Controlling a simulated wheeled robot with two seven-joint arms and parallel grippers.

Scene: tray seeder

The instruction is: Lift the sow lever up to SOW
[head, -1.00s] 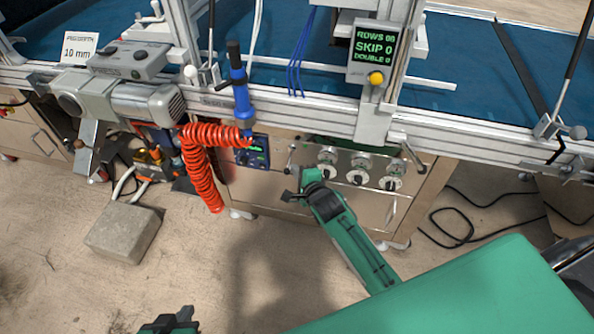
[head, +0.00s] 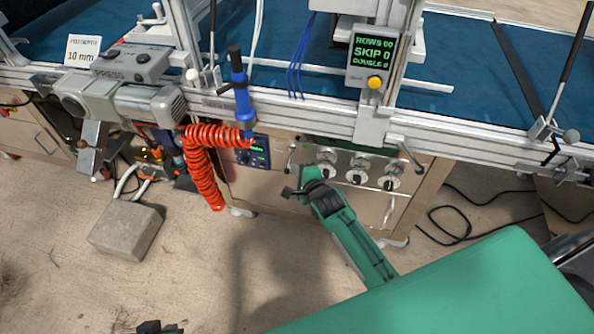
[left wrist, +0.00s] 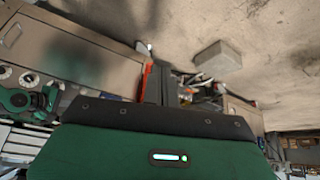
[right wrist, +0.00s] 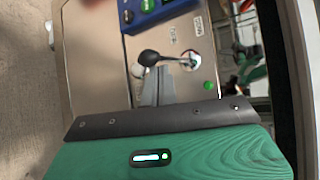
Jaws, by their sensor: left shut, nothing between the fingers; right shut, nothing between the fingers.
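The sow lever (right wrist: 168,58) shows in the right wrist view as a black knob on a short shaft beside a round white plate on the cabinet front. In the head view the lever (head: 289,160) is small and hangs down from its pivot, left of the white dials. My right gripper (head: 289,192) is shut and empty, just below the lever in the head view. In the right wrist view its fingers (right wrist: 156,88) are close beside the knob; I cannot tell whether they touch. My left gripper (head: 160,327) is shut and empty, low over the floor. The label lettering is too small to read.
A blue-framed control box (head: 254,151) and coiled orange hose (head: 203,170) are left of the lever. White dials (head: 357,168) are to its right. The conveyor rail (head: 310,114) runs above. A concrete block (head: 125,230) lies on the floor at left.

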